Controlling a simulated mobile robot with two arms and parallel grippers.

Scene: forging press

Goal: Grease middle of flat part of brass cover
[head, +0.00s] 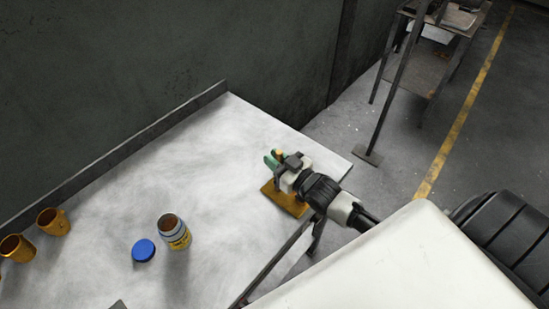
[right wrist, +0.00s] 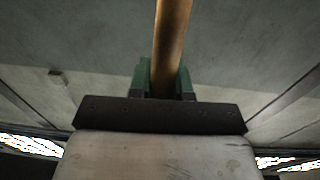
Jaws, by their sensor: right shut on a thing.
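The brass cover (head: 286,203) lies on the light table near its right end, partly hidden by my right gripper. My right gripper (head: 274,160) is above the cover, its green fingers shut on a brown handle. The right wrist view shows this handle (right wrist: 172,45) between the green fingers (right wrist: 165,80); its working end is hidden, so I cannot tell whether it touches the cover. An open jar (head: 174,232) with a yellow label and brown contents stands mid-table. My left gripper is not seen.
A blue lid (head: 143,250) lies beside the jar. A wall and raised edge (head: 120,152) run behind the table (head: 215,175). A metal shelf (head: 425,70) stands apart at upper right.

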